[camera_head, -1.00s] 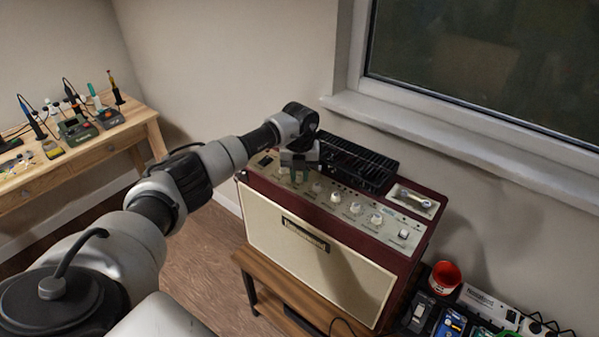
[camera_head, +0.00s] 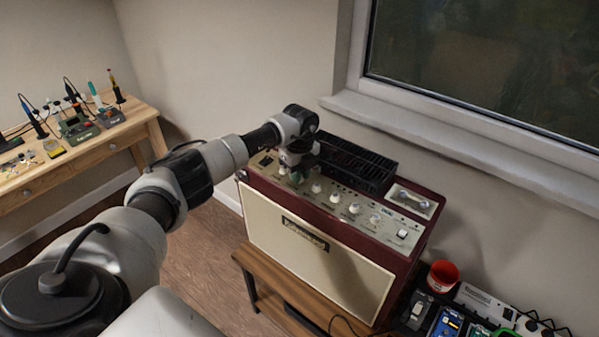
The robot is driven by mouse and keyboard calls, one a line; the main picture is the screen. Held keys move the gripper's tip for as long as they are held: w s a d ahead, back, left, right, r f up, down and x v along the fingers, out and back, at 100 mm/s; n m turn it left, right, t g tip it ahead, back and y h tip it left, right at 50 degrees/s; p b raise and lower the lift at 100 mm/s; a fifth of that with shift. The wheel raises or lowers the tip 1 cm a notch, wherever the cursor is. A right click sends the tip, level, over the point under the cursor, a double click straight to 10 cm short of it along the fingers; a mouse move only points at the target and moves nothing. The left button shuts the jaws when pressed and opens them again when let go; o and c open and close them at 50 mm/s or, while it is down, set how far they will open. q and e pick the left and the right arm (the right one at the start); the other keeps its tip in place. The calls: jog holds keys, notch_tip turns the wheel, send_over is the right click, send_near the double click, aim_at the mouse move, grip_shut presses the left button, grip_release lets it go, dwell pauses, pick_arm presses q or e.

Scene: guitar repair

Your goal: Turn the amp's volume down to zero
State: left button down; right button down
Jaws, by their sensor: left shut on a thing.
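The amp (camera_head: 312,244) is a maroon box with a cream front, standing on a wooden stand. Its control panel on top carries a row of pale knobs. My left gripper (camera_head: 296,179) points down at the left part of this row and is shut on a knob there. The fingers hide that knob, and its marking and label cannot be read. Knobs to the right of the gripper, such as this one (camera_head: 335,197), show free. My right gripper is not in view.
A black slotted tray (camera_head: 356,165) sits behind the panel, close to my left wrist. A red cup (camera_head: 443,275) and pedals stand at lower right. A wooden workbench (camera_head: 85,145) with tools is at left.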

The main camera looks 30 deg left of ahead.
pick_arm(q)
jog(key=shift+r, duration=0.15)
dwell(0.3)
jog(key=c, duration=1)
grip_release()
notch_tip(320, 180, up, 11)
jog(key=b, duration=0.3)
jog(key=shift+f, duration=0.2)
